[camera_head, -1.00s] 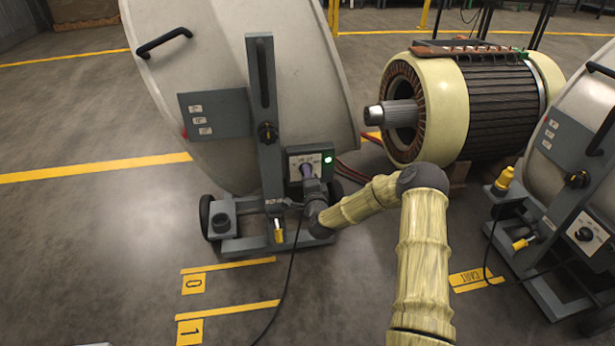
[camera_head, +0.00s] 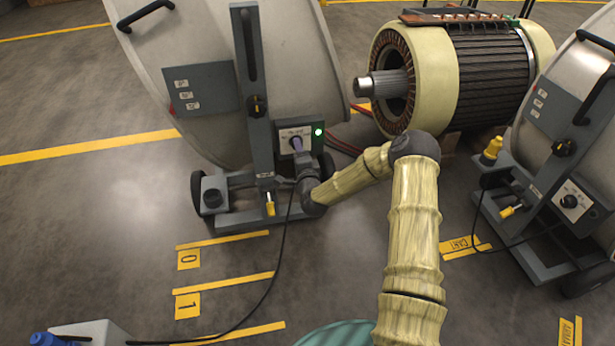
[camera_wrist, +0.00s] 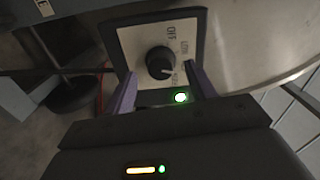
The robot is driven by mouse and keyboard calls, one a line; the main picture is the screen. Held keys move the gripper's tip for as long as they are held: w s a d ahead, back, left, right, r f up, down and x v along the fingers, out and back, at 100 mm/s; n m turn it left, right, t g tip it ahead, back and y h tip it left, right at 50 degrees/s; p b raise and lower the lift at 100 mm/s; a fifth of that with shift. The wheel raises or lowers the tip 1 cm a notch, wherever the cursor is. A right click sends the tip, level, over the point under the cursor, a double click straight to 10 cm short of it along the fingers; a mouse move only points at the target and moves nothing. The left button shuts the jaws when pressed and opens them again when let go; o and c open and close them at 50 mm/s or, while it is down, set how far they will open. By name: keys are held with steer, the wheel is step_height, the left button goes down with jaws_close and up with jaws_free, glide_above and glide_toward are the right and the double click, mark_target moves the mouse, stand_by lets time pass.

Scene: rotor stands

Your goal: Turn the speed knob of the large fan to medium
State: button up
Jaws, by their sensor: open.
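The large fan (camera_head: 200,50) is a big pale drum on a grey wheeled stand at the left in the head view. Its control box (camera_head: 286,128) has a white dial plate and a lit green lamp. In the wrist view the black speed knob (camera_wrist: 160,62) sits on this plate (camera_wrist: 137,48). A pale mark at the knob's lower right points towards small lettering; OFF is legible, but the exact setting is unclear. My gripper (camera_wrist: 160,72) is open, its two purple fingers either side of the knob with visible gaps. My gripper (camera_head: 296,146) hides the knob in the head view.
A second drum fan (camera_head: 575,85) on a stand is at the right, with its own knob (camera_head: 569,201). A motor rotor (camera_head: 490,75) lies behind. A black cable (camera_head: 285,240) runs along the floor. A white box (camera_head: 95,332) stands at lower left; the marked floor in front is mostly clear.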

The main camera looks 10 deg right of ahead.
steer(key=s+p, duration=0.4)
steer(key=s, duration=1.1)
steer(key=shift+s+p, duration=0.25)
steer(key=shift+p, duration=0.1)
steer(key=s+a+r+n+g+y+p, duration=0.25)
steer(key=a+r+n+g, duration=0.35)
steer(key=n, duration=0.6)
steer(key=s+d+r+n+g+h+p, duration=0.1)
steer(key=s+d+r+n+g+p, duration=0.15)
steer(key=s+r+g, duration=0.45)
steer(key=s+d+r+n+g+h+p, duration=0.2)
steer(key=s+d+r, duration=0.2)
steer(key=s+r, duration=0.7)
steer(key=w+r+p+v, duration=0.1)
steer(key=w+p+v, duration=0.2)
steer(key=p+v, duration=1.3)
steer(key=w+d+r+p+v, duration=0.1)
steer(key=w+p+v, duration=0.3)
steer(key=p+v, duration=1.3)
steer(key=p, duration=0.3)
steer(key=shift+r+p, duration=0.3)
